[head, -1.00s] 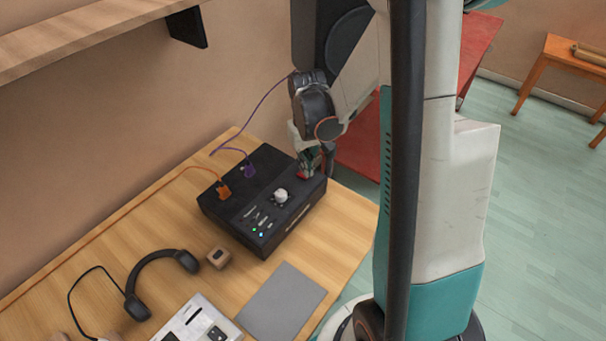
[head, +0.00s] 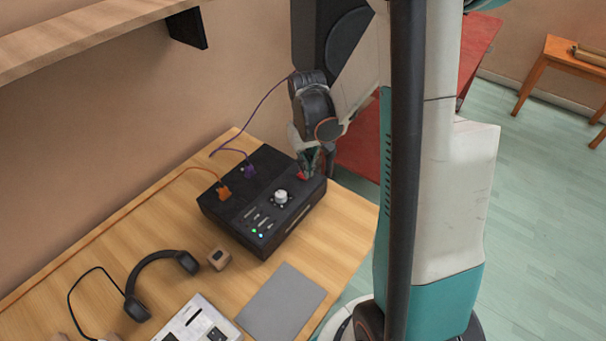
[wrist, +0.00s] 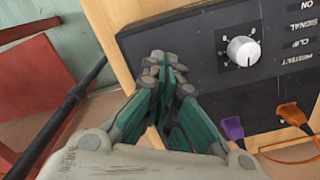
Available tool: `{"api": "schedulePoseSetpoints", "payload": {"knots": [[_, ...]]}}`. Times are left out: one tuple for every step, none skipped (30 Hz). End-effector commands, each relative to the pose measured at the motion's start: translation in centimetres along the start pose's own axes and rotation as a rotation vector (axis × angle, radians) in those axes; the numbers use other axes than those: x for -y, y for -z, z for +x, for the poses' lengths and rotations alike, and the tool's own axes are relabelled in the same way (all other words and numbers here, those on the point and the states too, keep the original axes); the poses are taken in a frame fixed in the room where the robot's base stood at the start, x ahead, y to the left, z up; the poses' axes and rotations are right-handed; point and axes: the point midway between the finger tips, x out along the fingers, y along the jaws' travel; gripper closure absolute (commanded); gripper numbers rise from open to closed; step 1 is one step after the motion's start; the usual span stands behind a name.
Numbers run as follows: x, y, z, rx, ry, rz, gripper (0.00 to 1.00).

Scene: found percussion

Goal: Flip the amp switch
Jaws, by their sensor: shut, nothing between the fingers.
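The amp is a black box (head: 241,224) on the wooden table, with a white knob, small lights and two plugs on its top. It also shows in the wrist view (wrist: 212,70). A red switch (head: 303,176) sits at the amp's far right corner, right at my fingertips. My gripper (head: 314,172) is shut and empty, pointing down over that corner. In the wrist view my closed fingers (wrist: 162,62) cover that part of the amp's top, and the switch is hidden behind them. I cannot tell whether the fingertips touch the switch.
The white knob (head: 281,196) stands up close to my gripper. An orange plug (head: 224,192) and a purple plug (head: 249,171) with cables rise from the amp. Headphones (head: 157,262), a small wooden block (head: 219,259) and a grey sheet (head: 283,303) lie nearer on the table.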

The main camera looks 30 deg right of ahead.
Motion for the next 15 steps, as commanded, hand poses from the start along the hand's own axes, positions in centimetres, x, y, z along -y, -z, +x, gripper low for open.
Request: {"api": "schedulePoseSetpoints", "payload": {"knots": [[0.0,0.0,0.01,0.0,0.0,0.0,1.0],[0.0,0.0,0.02,0.0,0.0,0.0,1.0],[0.0,0.0,0.05,0.0,0.0,0.0,1.0],[0.0,0.0,0.08,0.0,0.0,0.0,1.0],[0.0,0.0,0.11,0.0,0.0,0.0,1.0],[0.0,0.0,0.16,0.0,0.0,0.0,1.0],[0.0,0.0,0.2,0.0,0.0,0.0,1.0],[0.0,0.0,0.25,0.0,0.0,0.0,1.0],[0.0,0.0,0.31,0.0,0.0,0.0,1.0],[0.0,0.0,0.35,0.0,0.0,0.0,1.0],[0.0,0.0,0.39,0.0,0.0,0.0,1.0],[0.0,0.0,0.45,0.0,0.0,0.0,1.0],[0.0,0.0,0.49,0.0,0.0,0.0,1.0],[0.0,0.01,0.53,0.0,0.0,0.0,1.0],[0.0,0.01,0.58,0.0,0.0,0.0,1.0]]}}
